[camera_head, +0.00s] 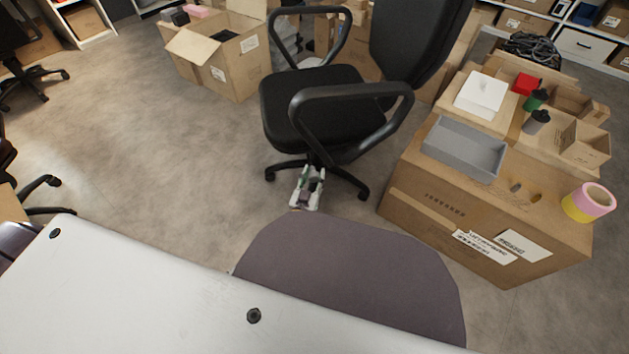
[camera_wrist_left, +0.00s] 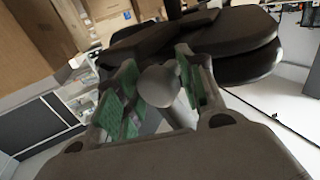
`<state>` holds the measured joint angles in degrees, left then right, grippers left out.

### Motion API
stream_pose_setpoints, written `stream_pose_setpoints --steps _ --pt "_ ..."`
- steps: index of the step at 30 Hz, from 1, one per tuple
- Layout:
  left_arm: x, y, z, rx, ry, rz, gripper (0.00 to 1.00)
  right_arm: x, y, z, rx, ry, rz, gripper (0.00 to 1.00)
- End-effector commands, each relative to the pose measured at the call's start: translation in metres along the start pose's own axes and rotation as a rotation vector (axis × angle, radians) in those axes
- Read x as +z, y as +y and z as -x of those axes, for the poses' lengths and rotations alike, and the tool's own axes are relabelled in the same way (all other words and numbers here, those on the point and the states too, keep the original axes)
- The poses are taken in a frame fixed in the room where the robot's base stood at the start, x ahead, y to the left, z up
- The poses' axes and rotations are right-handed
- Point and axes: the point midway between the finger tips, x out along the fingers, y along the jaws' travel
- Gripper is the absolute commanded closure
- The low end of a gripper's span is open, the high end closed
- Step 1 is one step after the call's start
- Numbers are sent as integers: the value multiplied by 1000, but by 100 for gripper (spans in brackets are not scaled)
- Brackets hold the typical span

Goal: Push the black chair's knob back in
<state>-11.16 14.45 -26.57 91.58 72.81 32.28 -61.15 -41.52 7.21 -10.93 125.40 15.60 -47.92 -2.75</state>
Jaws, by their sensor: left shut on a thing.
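The black chair (camera_head: 312,92) stands in the middle of the head view, its seat, armrests and backrest showing above a wheeled base. My left gripper (camera_head: 307,186) is low in front of the chair, under the front of its seat. In the left wrist view, the green-padded fingers of my left gripper (camera_wrist_left: 157,95) are on either side of a round grey knob (camera_wrist_left: 158,86), and they are shut on it. The knob is hidden in the head view. How far it sticks out cannot be told. My right gripper is in neither view.
A large carton (camera_head: 420,200) stands close right of the chair, bearing a grey tray (camera_head: 465,146) and a pink and yellow roll (camera_head: 590,202). An open carton (camera_head: 225,55) stands behind left. Floor (camera_head: 150,140) left of the chair is clear.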

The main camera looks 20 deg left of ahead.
Motion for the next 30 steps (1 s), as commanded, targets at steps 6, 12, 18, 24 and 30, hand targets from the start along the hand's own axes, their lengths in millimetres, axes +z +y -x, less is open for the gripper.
stream_pose_setpoints --steps 6,12,18,24,30 --pt "-1 -6 -16 5 -3 0 100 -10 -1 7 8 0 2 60" --pt "-1 -7 -18 6 -2 2 100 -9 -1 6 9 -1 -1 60" --pt "-1 -7 -18 5 -1 2 51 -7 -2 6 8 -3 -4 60" --pt "-1 -7 -17 4 -2 1 42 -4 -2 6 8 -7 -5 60" --pt "0 -8 -16 3 -2 1 42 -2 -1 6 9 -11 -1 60"
